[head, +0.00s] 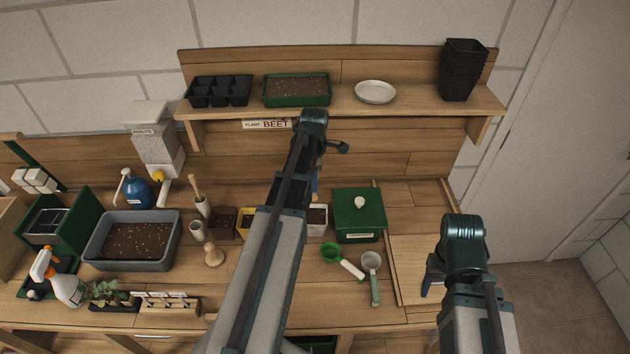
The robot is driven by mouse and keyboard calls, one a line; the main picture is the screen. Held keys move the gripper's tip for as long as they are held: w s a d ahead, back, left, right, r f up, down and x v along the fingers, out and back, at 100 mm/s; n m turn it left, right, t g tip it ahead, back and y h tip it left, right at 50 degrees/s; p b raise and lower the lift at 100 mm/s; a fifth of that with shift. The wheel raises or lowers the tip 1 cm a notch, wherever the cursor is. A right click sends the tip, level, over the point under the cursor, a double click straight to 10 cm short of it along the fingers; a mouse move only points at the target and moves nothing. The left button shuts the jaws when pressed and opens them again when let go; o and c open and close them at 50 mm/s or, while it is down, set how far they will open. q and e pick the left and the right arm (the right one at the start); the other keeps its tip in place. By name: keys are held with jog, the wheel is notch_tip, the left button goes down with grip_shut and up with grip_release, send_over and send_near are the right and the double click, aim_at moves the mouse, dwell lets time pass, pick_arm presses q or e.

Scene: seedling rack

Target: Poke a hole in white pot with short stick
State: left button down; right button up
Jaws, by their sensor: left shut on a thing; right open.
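The white pot (318,219) stands on the bench right of the yellow pot, with dark soil in it. My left arm hides its left part. My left gripper (316,188) points down above the pots, mostly behind its own wrist. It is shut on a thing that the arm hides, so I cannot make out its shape. A wooden stick (195,187) stands in a pale cup (203,207) at the left. A second pale cup (197,230) beside it shows no stick. My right gripper (430,278) is open and empty near the wooden board.
The yellow pot (247,223) and a brown pot (222,223) stand left of my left arm. A green box (358,230) is close right of the white pot. A green scoop (331,252), a grey scoop (371,264) and a wooden tamper (213,255) lie or stand in front.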

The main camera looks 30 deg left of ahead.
aim_at(314, 195)
pick_arm(q)
notch_tip(314, 195, down, 8)
jog(key=b, duration=0.8)
jog(key=shift+f, duration=0.1)
jog(key=shift+f+b, duration=2.15)
jog(key=shift+b, duration=0.05)
dwell(2.5)
jog(key=shift+r, duration=0.15)
dwell(0.4)
notch_tip(314, 195, up, 12)
jog(key=p, duration=1.1)
jog(key=shift+f+p, duration=0.2)
jog(key=shift+p, duration=0.2)
